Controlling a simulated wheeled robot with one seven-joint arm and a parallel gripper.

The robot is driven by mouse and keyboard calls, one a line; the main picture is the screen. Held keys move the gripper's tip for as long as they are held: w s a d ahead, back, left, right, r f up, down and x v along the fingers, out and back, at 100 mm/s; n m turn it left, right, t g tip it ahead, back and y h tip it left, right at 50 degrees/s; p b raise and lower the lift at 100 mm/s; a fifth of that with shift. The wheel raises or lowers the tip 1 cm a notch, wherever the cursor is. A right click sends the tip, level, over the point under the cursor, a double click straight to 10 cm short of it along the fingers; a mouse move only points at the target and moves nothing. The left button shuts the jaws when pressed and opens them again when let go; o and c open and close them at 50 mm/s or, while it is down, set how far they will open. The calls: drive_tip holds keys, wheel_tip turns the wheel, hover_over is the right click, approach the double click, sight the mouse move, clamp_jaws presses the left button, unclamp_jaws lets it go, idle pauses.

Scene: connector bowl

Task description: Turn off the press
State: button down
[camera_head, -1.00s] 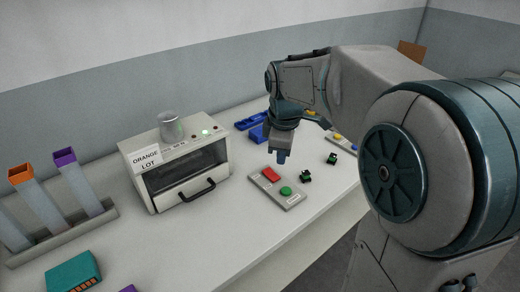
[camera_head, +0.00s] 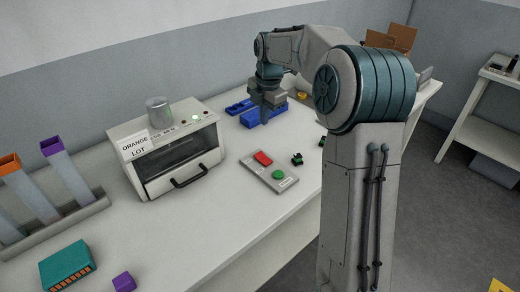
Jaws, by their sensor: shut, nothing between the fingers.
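A grey control panel lies on the white table with a red button (camera_head: 263,158) and a green button (camera_head: 279,174). The panel (camera_head: 257,172) is in the middle of the head view, with small labels too small to read. My gripper (camera_head: 266,121) is shut and empty, pointing down. A white oven-like machine (camera_head: 203,132) with a dark window and black handle stands left of the panel. Its sign (camera_head: 136,146) reads "ORANGE LOT", and a green light glows on its top.
Small green-black connectors (camera_head: 297,159) lie right of the panel. A rack with tall tubes (camera_head: 60,172), a teal block (camera_head: 67,268) and a purple cube (camera_head: 124,281) are at left.

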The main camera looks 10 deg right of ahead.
sight(260, 156)
drive_tip(key=shift+f, duration=0.1)
drive_tip(key=f, duration=0.4)
drive_tip(key=w+f, duration=0.1)
drive_tip(key=f, duration=0.4)
drive_tip(key=a+f+p, duration=0.1)
drive_tip(key=f, duration=0.3)
drive_tip(key=shift+w+f, duration=0.2)
drive_tip(key=shift+f, duration=0.15)
drive_tip(key=shift+d, duration=0.15)
